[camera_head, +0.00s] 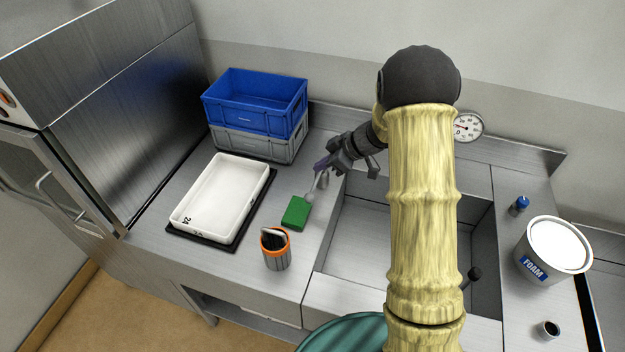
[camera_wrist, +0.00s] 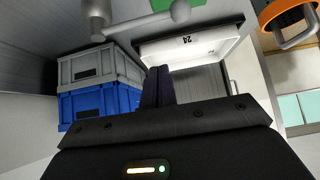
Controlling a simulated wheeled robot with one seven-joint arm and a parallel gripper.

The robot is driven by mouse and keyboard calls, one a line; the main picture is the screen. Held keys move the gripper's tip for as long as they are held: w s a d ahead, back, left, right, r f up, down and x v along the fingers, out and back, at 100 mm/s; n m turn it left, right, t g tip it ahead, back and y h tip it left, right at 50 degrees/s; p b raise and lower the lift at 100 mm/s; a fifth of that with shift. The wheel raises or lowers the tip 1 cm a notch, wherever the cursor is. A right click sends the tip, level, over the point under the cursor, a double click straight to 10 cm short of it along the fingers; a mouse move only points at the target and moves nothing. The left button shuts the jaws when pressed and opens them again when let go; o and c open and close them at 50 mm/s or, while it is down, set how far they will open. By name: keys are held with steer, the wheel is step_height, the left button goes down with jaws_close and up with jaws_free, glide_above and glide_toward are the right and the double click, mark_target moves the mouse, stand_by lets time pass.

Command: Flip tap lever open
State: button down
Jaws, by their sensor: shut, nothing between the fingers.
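The tap's metal body (camera_wrist: 97,14) shows at the top left of the wrist view, with a thin lever (camera_wrist: 140,24) running sideways from it to a round knob (camera_wrist: 180,12). In the head view the tap (camera_head: 323,180) stands on the counter at the sink's left rim, its pale knob (camera_head: 310,197) towards the green sponge. My gripper (camera_head: 320,168) is shut and empty, right by the tap. In the wrist view its dark fingers (camera_wrist: 158,72) lie below the lever in the picture. I cannot tell whether they touch it.
A green sponge (camera_head: 296,213), an orange-rimmed cup (camera_head: 276,252) and a white tray (camera_head: 218,200) are on the left counter. A blue crate (camera_head: 255,118) sits on a grey crate (camera_head: 240,143) behind. The sink (camera_head: 350,240) is right of the tap; a foam tub (camera_head: 545,262) stands far right.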

mark_target(314, 186)
stand_by(0.3)
steer(key=p+x, duration=0.1)
steer(key=x, duration=0.8)
steer(key=shift+a+f+p, duration=0.25)
steer(key=shift+f+p, duration=0.05)
steer(key=shift+p, duration=0.1)
steer(key=d, duration=0.1)
steer(key=s+d+p, duration=0.1)
steer(key=d, duration=0.1)
steer(key=shift+s+d+f, duration=0.15)
steer(key=shift+d+f, duration=0.2)
steer(key=shift+f, duration=0.1)
steer(key=shift+s+d+n+p, duration=0.1)
steer(key=shift+d+n+p, duration=0.15)
steer(key=shift+p, duration=0.3)
